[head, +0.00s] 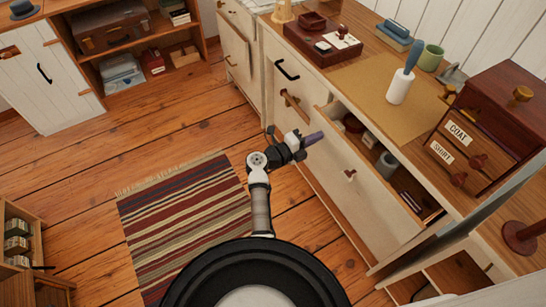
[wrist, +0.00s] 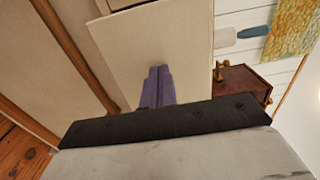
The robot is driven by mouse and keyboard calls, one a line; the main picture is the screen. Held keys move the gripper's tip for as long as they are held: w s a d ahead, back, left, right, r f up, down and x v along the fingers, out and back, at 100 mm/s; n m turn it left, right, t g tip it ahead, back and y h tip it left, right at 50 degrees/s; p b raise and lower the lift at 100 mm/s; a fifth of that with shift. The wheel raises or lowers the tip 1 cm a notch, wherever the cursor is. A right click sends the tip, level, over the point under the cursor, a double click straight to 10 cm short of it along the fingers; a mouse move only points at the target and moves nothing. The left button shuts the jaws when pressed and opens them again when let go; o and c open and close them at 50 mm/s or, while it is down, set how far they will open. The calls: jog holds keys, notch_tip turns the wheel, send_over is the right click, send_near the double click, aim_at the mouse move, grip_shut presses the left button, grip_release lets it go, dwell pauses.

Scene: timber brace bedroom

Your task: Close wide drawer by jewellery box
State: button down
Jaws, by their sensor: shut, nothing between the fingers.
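The wide drawer (head: 372,192) of the cream dresser is pulled out, with its open top and contents showing in the head view. A brown wooden knob (head: 350,175) sits on its front. A dark wooden box with small drawers (head: 500,105), apparently the jewellery box, stands on the dresser top above it; it also shows in the wrist view (wrist: 243,84). My gripper (head: 319,137) is shut and empty, its purple fingers close to the drawer's front near the left end. In the wrist view the fingers (wrist: 159,80) point at a cream panel (wrist: 185,40); contact cannot be told.
The drawer holds a grey cup (head: 387,163) and several small items. A striped rug (head: 185,225) lies on the open floor to the left.

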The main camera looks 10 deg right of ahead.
aim_at(339, 126)
jog(key=x, duration=0.8)
jog(key=shift+w+d+b, duration=0.15)
jog(key=shift+d+b, duration=0.2)
jog(key=shift+d, duration=0.05)
jog(key=shift+w+d, duration=0.1)
jog(key=shift+d, duration=0.05)
jog(key=shift+d+r, duration=0.2)
jog(key=shift+r, duration=0.05)
